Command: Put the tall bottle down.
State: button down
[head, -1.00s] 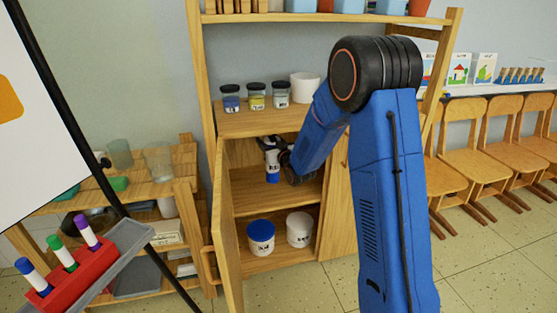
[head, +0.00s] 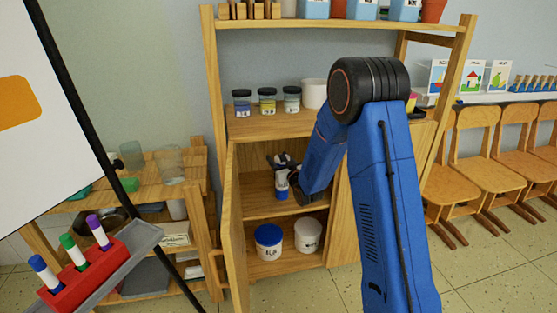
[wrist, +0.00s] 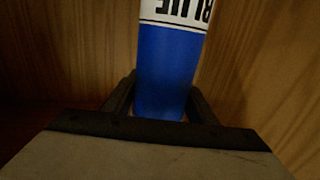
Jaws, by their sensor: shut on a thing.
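The tall bottle (head: 282,184) is white and blue and stands roughly upright inside the open cupboard (head: 232,225), over its middle shelf (head: 255,207). I cannot tell whether its base touches the shelf. In the wrist view the bottle (wrist: 168,65) fills the middle, with a blue body and a white label reading "BLUE" upside down. My gripper (wrist: 160,100) is shut on it, with a dark finger on each side. In the head view my gripper is small and partly hidden by my arm.
A blue-lidded tub (head: 268,242) and a white tub (head: 308,236) stand in the compartment below. Several paint jars (head: 267,101) and a white pot (head: 314,93) stand on the ledge above. The left cupboard door (head: 232,225) is open; a marker holder (head: 88,275) is at lower left.

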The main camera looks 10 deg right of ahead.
jog(key=c, duration=1)
grip_release()
jog(key=shift+f, duration=0.1)
jog(key=shift+c, duration=0.2)
jog(key=shift+o, duration=1.4)
jog(key=shift+r, duration=0.2)
jog(key=s+d+r+m+g+h, duration=0.1)
jog(key=s+d+r+g, duration=0.15)
jog(key=s, duration=1.05)
jog(key=s+d+r+g+h, duration=0.2)
jog(key=s+r+g, duration=0.2)
jog(key=s, duration=1)
jog(key=s+d+r+m+g+h, duration=0.1)
jog(key=s+d+r+g, duration=0.2)
jog(key=s, duration=1)
jog(key=s+a+r+g, duration=0.1)
jog(key=s+g, duration=0.2)
jog(key=s, duration=1.6)
jog(key=shift+a+y, duration=0.15)
jog(key=shift+y, duration=0.15)
